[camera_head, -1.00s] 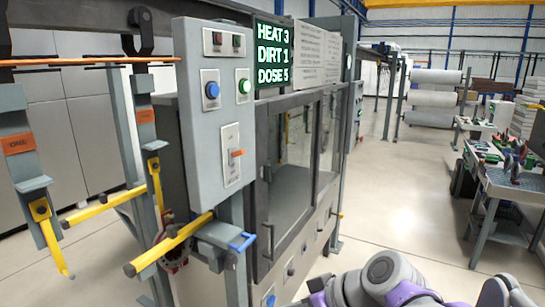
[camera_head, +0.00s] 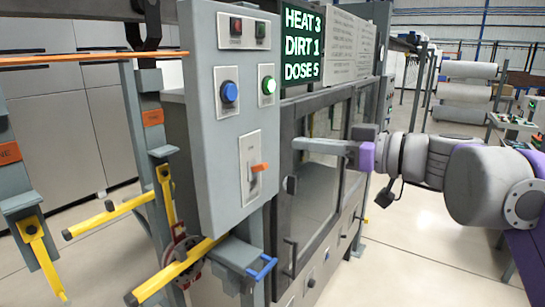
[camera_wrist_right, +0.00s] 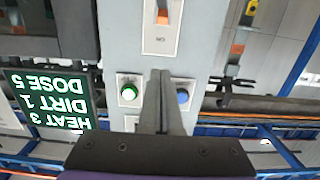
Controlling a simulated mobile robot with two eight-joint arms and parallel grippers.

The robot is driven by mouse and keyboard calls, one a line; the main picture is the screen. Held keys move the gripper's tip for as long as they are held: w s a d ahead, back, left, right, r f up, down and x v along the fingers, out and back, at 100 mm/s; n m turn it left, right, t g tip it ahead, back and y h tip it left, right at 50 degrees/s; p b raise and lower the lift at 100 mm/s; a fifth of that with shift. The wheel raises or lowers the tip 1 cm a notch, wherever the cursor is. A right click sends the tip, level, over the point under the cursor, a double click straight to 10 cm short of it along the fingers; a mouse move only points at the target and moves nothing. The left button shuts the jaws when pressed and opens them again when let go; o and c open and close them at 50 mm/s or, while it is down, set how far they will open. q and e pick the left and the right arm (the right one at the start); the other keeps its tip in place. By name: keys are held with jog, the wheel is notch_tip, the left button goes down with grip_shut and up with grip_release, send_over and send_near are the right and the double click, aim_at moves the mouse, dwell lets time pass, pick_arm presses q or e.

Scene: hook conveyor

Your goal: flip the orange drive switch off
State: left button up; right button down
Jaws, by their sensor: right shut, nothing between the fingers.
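The orange drive switch (camera_head: 260,167) is a small lever on a pale plate, low on the front of the grey control box (camera_head: 214,150). Its lever sticks out toward the right in the head view. In the right wrist view, which looks upside down, the switch (camera_wrist_right: 162,17) is at the top edge. My right gripper (camera_head: 295,144) is shut and empty, to the right of the switch and slightly higher in the head view, apart from it. Its closed fingertips (camera_wrist_right: 160,73) point toward the switch plate in the wrist view. My left gripper is out of view.
Above the switch are a blue button (camera_head: 230,92) and a lit green button (camera_head: 268,85). A display (camera_head: 302,45) reads HEAT 3, DIRT 1, DOSE 5. The glass-doored cabinet (camera_head: 284,215) stands behind my right gripper. Yellow bars (camera_head: 110,214) jut out at lower left.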

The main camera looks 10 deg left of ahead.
aim_at(249, 138)
jog(key=shift+a, duration=0.1)
jog(key=x, duration=1)
jog(key=shift+w+f, duration=0.1)
jog(key=f, duration=0.1)
jog(key=d+f, duration=0.1)
jog(key=shift+d+f, duration=0.1)
jog(key=shift+f, duration=0.3)
jog(key=shift+s+d+f+b, duration=0.25)
jog(key=shift+s+d+b, duration=0.1)
jog(key=shift+s, duration=0.15)
jog(key=shift+w+a+f, duration=0.1)
jog(key=shift+w, duration=0.2)
jog(key=shift+s, duration=0.15)
